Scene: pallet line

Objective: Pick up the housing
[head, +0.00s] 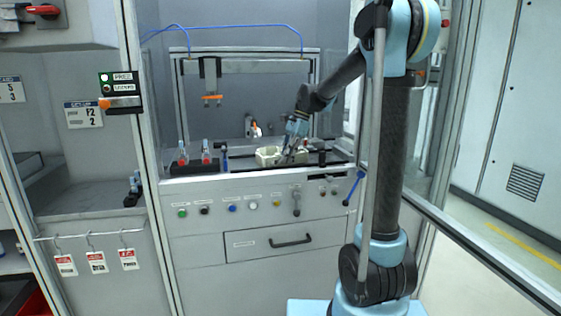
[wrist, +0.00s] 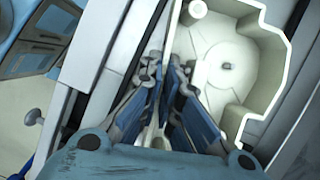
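The housing (head: 268,157) is a cream, open-topped box with an irregular outline on the bench of the grey workstation. In the wrist view the housing (wrist: 232,66) fills the upper right, with its inner floor and stepped rim showing. My gripper (head: 289,151) is at the housing's right side in the head view, pointing down. In the wrist view my gripper (wrist: 168,68) has its dark blue fingers close together, one on each side of the housing's near wall. They look shut on that wall; the exact contact is partly hidden by the fingers.
A dark holder (head: 194,166) with red-and-blue parts stands to the left on the bench. An orange-tipped fixture (head: 212,97) hangs behind. A button panel (head: 238,207) and a drawer (head: 285,242) are below the front edge. The cell's posts and glass stand at both sides.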

